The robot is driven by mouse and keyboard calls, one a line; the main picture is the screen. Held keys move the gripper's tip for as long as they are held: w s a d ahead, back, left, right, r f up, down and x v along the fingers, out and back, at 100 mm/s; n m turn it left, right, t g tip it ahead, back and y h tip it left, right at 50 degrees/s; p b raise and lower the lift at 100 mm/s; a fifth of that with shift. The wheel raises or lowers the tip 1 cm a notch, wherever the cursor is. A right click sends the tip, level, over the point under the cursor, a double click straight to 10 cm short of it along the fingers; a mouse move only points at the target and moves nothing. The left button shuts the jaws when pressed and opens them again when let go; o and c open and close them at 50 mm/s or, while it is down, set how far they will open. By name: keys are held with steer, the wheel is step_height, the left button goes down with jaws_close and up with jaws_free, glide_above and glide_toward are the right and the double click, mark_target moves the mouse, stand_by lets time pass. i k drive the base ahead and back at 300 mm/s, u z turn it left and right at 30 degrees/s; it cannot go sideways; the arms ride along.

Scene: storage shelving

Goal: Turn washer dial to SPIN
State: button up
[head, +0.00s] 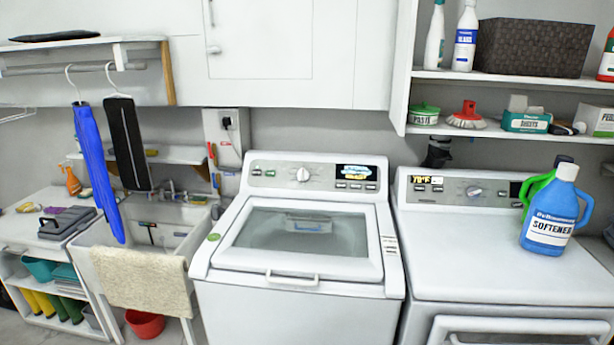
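The white top-load washer (297,278) stands in the middle of the head view, with its glass lid (300,233) shut. Its round silver dial (303,174) is on the back control panel, left of a lit display (356,171). The dial's marks are too small to read, so I cannot tell which setting it points to. Small buttons flank the dial. Nothing covers it. My gripper is not in view.
A second white machine (495,270) with its own dial (473,191) stands at the right, bearing a blue softener jug (550,218). A loaded shelf (460,78) overhangs it. A sink (160,234) with a draped towel (146,283) is at the left. The washer's top is clear.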

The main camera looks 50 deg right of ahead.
mark_target(302, 175)
steer(key=u, duration=0.05)
steer(key=i, duration=1)
steer(key=z, duration=0.05)
